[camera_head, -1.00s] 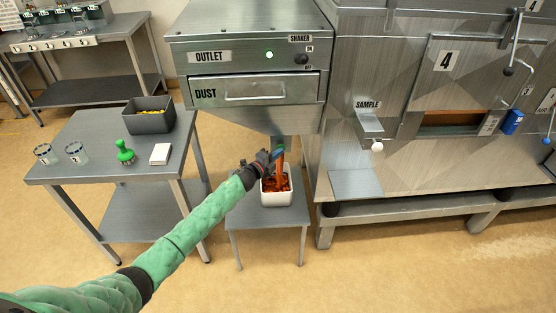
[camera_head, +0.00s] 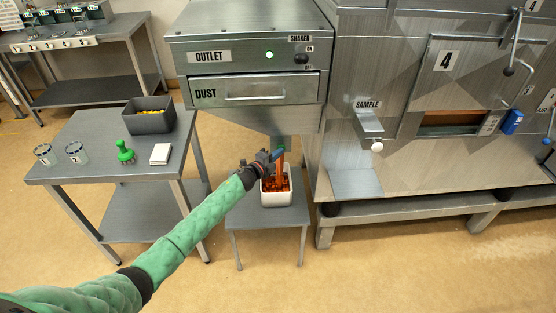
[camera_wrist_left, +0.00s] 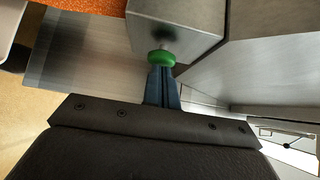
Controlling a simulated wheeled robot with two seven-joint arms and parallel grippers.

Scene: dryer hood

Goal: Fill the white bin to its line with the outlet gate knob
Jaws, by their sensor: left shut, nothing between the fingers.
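The white bin (camera_head: 278,200) stands on a small grey table under the outlet. An orange-brown stream (camera_head: 281,166) falls into it, and a heap of the same material (camera_head: 270,184) shows inside. The fill line cannot be made out. The green outlet gate knob (camera_wrist_left: 161,58) is on a metal block in the left wrist view. My left gripper (camera_head: 276,154) is beside the stream, under the outlet; in the left wrist view its blue fingers (camera_wrist_left: 162,78) are closed together, with their tips at the knob and nothing between them. My right gripper is not in view.
The small table (camera_head: 240,215) has bare surface around the bin. The outlet housing (camera_head: 250,118) hangs overhead. A side table (camera_head: 90,140) at left bears a dark tray, two glasses, a green-handled tool and a white block. The dryer's sample spout (camera_head: 368,125) projects at right.

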